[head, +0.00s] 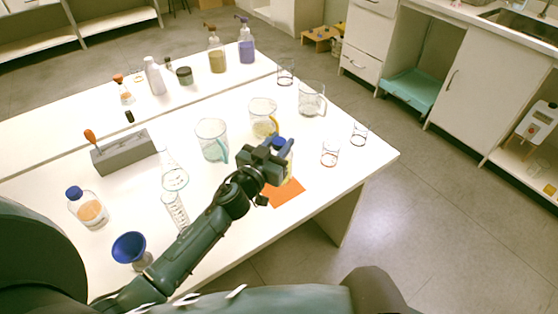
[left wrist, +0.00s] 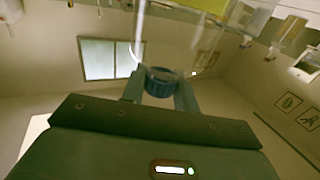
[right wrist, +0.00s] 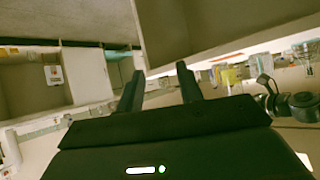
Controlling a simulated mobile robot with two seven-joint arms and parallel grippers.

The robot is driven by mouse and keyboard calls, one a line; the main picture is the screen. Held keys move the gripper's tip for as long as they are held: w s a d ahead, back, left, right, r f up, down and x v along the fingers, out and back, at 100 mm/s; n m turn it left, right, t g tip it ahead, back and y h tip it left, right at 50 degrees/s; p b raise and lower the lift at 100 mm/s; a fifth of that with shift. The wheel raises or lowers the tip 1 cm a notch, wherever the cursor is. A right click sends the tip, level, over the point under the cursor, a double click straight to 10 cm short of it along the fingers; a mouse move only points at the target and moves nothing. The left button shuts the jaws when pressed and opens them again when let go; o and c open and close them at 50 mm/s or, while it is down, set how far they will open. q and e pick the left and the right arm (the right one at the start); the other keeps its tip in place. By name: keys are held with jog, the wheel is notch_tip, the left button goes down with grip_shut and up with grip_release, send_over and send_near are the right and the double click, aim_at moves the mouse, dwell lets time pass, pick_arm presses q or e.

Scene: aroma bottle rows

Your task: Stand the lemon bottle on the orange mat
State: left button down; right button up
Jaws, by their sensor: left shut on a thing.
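The lemon bottle (head: 289,168), clear with a blue cap and yellowish contents, is in my left gripper (head: 274,157). That gripper is shut on it near the cap and covers much of it in the head view. In the left wrist view the blue cap (left wrist: 158,82) sits between the fingers (left wrist: 158,92). The orange mat (head: 287,191) lies near the table's right front edge, just below the bottle in the picture. I cannot tell whether the bottle's base touches it. My right gripper (right wrist: 158,88) shows in its wrist view, fingers apart and empty.
Clear beakers (head: 212,141) and a yellow-tinted jug (head: 262,118) stand behind my left gripper. Small glasses (head: 329,154) are to its right. A flask (head: 173,172), a blue funnel (head: 131,248) and a blue-capped bottle (head: 88,208) stand left of my arm.

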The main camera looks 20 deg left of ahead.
pick_arm(q)
notch_tip(320, 180, down, 3)
jog(key=shift+r+b, duration=0.1)
jog(key=shift+b, duration=0.65)
jog(key=shift+f, duration=0.4)
jog(key=shift+f+b, duration=0.2)
jog(key=shift+b, duration=0.1)
jog(key=c, duration=1.1)
grip_release()
pick_arm(e)
jog(key=shift+w+a, duration=0.35)
jog(key=shift+a, duration=0.05)
